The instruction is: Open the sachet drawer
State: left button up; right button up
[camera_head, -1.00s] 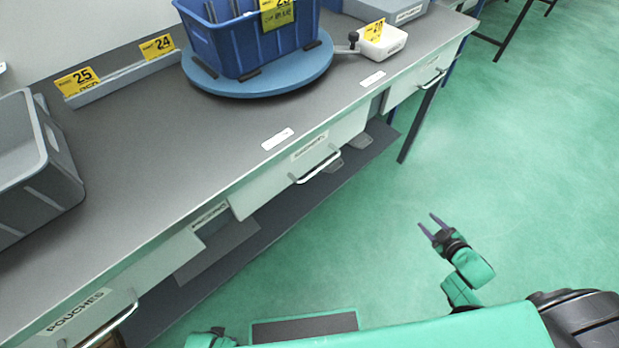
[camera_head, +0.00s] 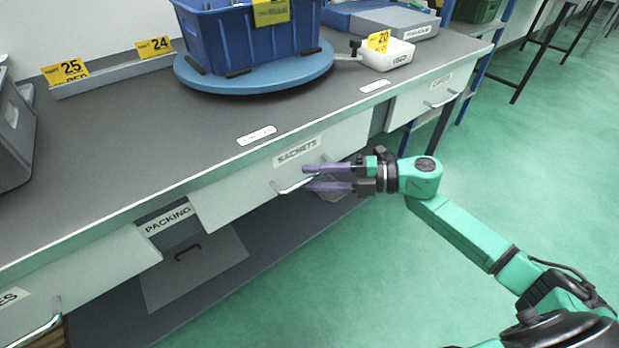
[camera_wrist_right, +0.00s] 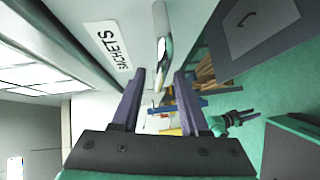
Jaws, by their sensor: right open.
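The sachet drawer (camera_head: 240,193) is a pale front under the bench top, with a SACHETS label and a metal bar handle (camera_head: 292,187). The drawer looks shut. In the right wrist view the SACHETS label (camera_wrist_right: 109,45) and the handle (camera_wrist_right: 162,40) lie ahead of the fingers. My right gripper (camera_head: 308,177) is open at the handle's right end, its purple fingers pointing at it from the right. In the right wrist view the handle lies between the lines of the two fingers (camera_wrist_right: 160,85); I cannot tell whether they touch it. My left gripper does not show in the head view.
Green floor (camera_head: 370,270) is clear.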

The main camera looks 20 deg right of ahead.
jog(key=shift+x, duration=0.85)
grip_shut()
dwell(0.8)
